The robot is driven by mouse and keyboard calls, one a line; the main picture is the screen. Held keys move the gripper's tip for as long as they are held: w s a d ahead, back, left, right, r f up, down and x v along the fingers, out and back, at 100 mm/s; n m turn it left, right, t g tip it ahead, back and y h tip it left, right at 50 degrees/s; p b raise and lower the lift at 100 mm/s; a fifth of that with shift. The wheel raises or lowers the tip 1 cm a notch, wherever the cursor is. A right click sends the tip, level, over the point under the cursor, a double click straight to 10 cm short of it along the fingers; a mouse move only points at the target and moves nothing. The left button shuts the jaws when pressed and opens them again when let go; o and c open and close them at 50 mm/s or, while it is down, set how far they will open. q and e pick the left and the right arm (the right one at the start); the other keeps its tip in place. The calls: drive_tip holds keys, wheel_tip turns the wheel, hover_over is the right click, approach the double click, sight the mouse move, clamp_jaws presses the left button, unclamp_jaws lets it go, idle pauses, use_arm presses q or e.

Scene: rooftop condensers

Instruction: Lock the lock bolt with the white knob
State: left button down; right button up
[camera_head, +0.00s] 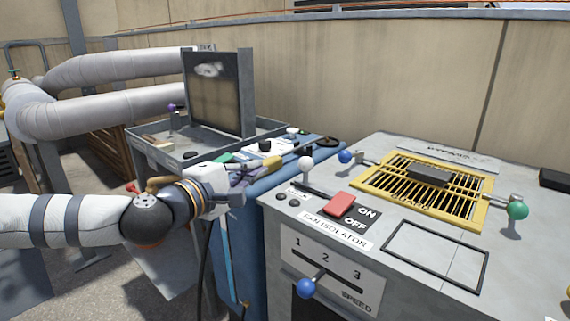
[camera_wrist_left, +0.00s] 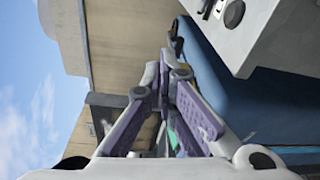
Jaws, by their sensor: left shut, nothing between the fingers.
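The white knob (camera_head: 306,163) stands on a short stem near the left back edge of the grey cabinet top (camera_head: 385,148). A dark bar runs from its foot towards the red rocker switch (camera_head: 340,204). I cannot tell the bolt's position. My left gripper (camera_head: 264,168) is left of the knob, over the blue side of the cabinet, and apart from the knob. In the left wrist view its purple-padded fingers (camera_wrist_left: 167,66) come together, shut and empty. The knob cannot be made out clearly in that view. My right gripper is not in view.
A yellow guard grille (camera_head: 368,181) on the cabinet top has a blue knob (camera_head: 347,156) and a green knob (camera_head: 517,210) at its sides. A blue-knobbed speed lever (camera_head: 306,288) is on the front. A cluttered grey cart (camera_head: 163,158) stands behind my left arm.

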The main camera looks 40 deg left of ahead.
use_arm(q)
drive_tip(key=w+b, duration=0.1)
drive_tip(key=w, duration=0.7)
drive_tip(key=shift+s+d+r, duration=0.1)
drive_tip(key=shift+s+d, duration=0.35)
drive_tip(key=shift+d, duration=0.4)
drive_tip(key=shift+s+d+r, duration=0.1)
drive_tip(key=shift+s+d, duration=0.3)
drive_tip(key=shift+d, duration=0.45)
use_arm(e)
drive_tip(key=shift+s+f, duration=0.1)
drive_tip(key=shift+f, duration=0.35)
